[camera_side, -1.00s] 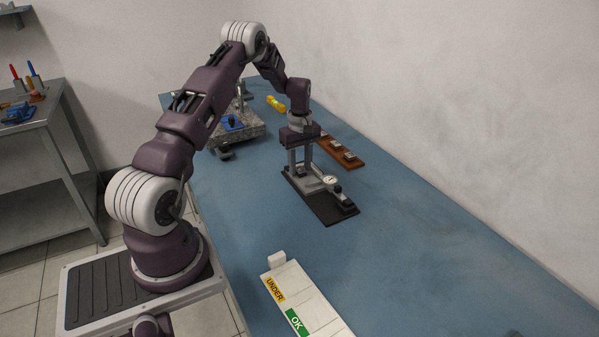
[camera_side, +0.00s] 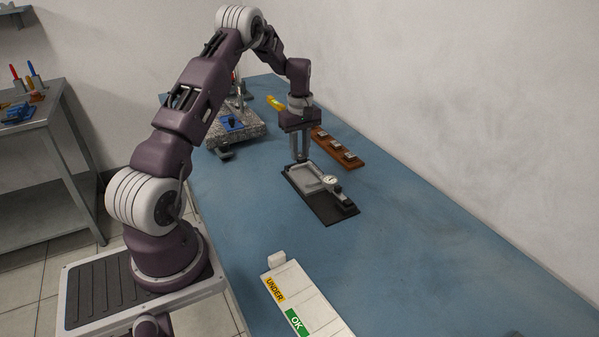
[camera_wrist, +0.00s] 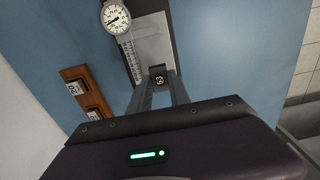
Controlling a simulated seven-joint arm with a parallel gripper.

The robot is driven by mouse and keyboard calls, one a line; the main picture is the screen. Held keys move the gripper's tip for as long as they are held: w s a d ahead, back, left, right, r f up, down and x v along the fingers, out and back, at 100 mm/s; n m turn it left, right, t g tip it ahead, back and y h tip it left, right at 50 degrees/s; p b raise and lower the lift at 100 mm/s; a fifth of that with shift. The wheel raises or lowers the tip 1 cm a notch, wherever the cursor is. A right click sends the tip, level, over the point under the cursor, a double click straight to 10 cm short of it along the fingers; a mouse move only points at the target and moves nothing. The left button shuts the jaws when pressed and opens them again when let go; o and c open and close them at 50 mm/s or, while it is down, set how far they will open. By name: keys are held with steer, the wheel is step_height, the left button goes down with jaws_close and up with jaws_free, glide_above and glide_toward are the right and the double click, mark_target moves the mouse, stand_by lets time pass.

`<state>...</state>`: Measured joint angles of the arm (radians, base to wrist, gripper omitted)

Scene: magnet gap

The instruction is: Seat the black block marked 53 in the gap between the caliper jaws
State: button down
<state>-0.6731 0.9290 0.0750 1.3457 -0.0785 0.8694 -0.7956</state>
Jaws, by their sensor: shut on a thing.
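The black block marked 53 (camera_wrist: 158,78) sits between my fingertips in the wrist view. My gripper (camera_side: 301,158) is shut on it, fingers pointing down. It also shows in the wrist view (camera_wrist: 158,88). The caliper (camera_side: 326,183), with a round dial (camera_wrist: 115,17) and a scale, lies on a dark base plate (camera_side: 330,214). My fingertips are at the caliper's far end in the side view, close to its grey frame. The jaw gap is not clearly seen, and I cannot tell whether the block touches the jaws.
A wooden rack (camera_side: 322,138) with several blocks lies right of my gripper; it also shows in the wrist view (camera_wrist: 95,108). A granite plate (camera_side: 246,131) stands behind left. A white tray (camera_side: 309,306) labelled UNDER and OK is in front. The blue table between is clear.

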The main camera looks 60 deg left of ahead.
mark_target(303, 159)
steer(key=m, duration=0.5)
steer(key=shift+d+r+m, duration=0.15)
steer(key=shift+d+m, duration=0.15)
steer(key=m, duration=0.3)
steer(key=shift+d+r, duration=0.1)
steer(key=shift+d, duration=0.1)
steer(key=m, duration=0.6)
steer(key=shift+d+r, duration=0.15)
steer(key=shift+d, duration=0.1)
steer(key=m, duration=0.3)
steer(key=shift+d+r, duration=0.1)
steer(key=shift+d, duration=0.05)
steer(key=shift+f, duration=2.85)
steer(key=shift+f, duration=0.15)
